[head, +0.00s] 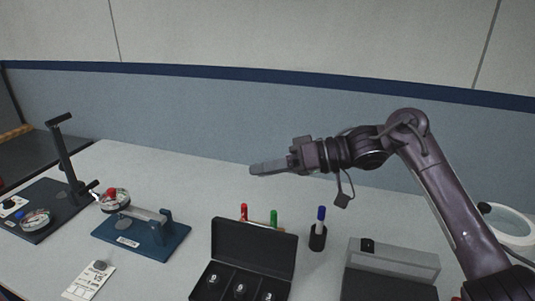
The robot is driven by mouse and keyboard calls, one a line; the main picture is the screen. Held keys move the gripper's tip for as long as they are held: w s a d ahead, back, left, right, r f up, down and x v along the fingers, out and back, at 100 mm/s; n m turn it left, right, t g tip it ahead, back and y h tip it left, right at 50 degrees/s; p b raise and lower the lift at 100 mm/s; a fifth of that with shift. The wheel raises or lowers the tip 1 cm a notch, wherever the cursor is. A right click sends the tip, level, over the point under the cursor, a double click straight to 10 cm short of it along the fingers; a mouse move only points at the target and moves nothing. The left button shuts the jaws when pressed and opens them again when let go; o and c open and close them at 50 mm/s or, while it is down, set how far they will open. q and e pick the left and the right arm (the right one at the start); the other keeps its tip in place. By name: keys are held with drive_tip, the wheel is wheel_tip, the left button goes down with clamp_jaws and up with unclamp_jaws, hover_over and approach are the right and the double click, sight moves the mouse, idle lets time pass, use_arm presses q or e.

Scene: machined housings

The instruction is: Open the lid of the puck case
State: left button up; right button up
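The black puck case (204,274) stands at the front middle of the table in the head view. Its lid (255,246) is raised and leans back from the hinge side. Several dark pucks with light marks sit in the case; its front is cut off by the picture's lower edge. My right gripper (258,169) is above and behind the case, apart from it, pointing left. Its fingers show side-on as one grey slab, so I cannot tell whether they are open or shut. I see nothing held in it. My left gripper is not in view.
Red (244,212) and green (274,218) markers stand behind the lid, a blue marker (321,214) in a black holder right of it. A grey box (415,262) is right, a blue fixture (150,244) and black stand (66,165) left. The table's back is clear.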

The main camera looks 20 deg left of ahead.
wheel_tip(320, 180, up, 4)
idle(0.5)
